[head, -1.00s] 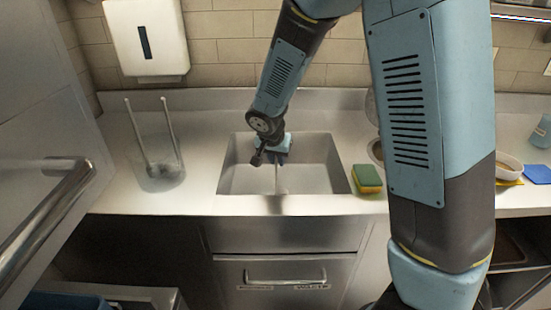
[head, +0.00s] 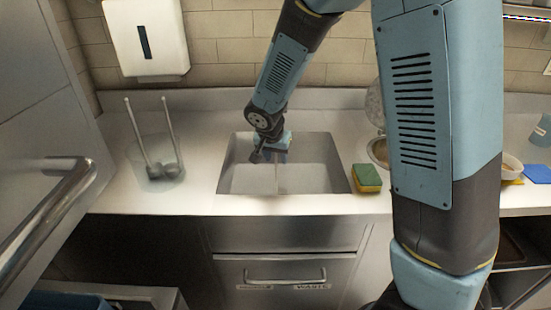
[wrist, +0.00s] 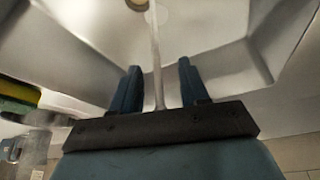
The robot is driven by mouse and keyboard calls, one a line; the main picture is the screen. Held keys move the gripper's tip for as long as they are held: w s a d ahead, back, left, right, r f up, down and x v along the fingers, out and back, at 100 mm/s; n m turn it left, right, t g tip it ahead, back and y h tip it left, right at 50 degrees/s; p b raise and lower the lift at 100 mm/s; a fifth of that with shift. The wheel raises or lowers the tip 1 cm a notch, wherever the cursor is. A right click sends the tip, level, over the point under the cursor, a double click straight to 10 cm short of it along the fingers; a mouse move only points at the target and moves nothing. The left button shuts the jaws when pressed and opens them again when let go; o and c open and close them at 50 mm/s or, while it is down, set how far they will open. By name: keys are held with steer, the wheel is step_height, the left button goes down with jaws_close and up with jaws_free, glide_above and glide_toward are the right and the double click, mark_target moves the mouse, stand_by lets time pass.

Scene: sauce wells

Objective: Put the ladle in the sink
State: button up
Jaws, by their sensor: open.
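My gripper (head: 270,158) hangs over the steel sink (head: 320,178), pointing down, and also shows in the wrist view (wrist: 156,88). Its two blue fingers stand apart, with a gap on each side of a thin pale handle (wrist: 156,60) that runs between them. This looks like the ladle; its handle (head: 277,180) shows below the gripper, inside the sink outline. A round yellowish end or the drain shows at the top edge of the wrist view; I cannot tell which. The ladle's bowl is not clear in the head view.
A clear container (head: 150,178) with two upright long-handled utensils stands left of the sink. A green and yellow sponge (head: 367,178) lies at the sink's right rim. A white bowl (head: 511,166) and blue cloth (head: 537,174) are further right. The counter left of the sink is partly free.

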steer(key=v, duration=1.1)
steer(key=s+d+r+n+y, duration=0.1)
steer(key=s+d+r, duration=0.35)
steer(key=d, duration=0.35)
steer(key=s+d+r, duration=0.4)
steer(key=d+r, duration=0.1)
steer(key=d, duration=0.2)
steer(key=s+d+r+n, duration=0.1)
steer(key=s+d, duration=0.2)
steer(key=s, duration=0.3)
steer(key=s+d+r+n+t, duration=0.1)
steer(key=s+d+r+n, duration=0.1)
steer(key=s, duration=0.4)
steer(key=shift+s+d+y, duration=0.25)
steer(key=shift+d+y, duration=0.05)
steer(key=shift+d, duration=0.6)
steer(key=shift+c, duration=0.3)
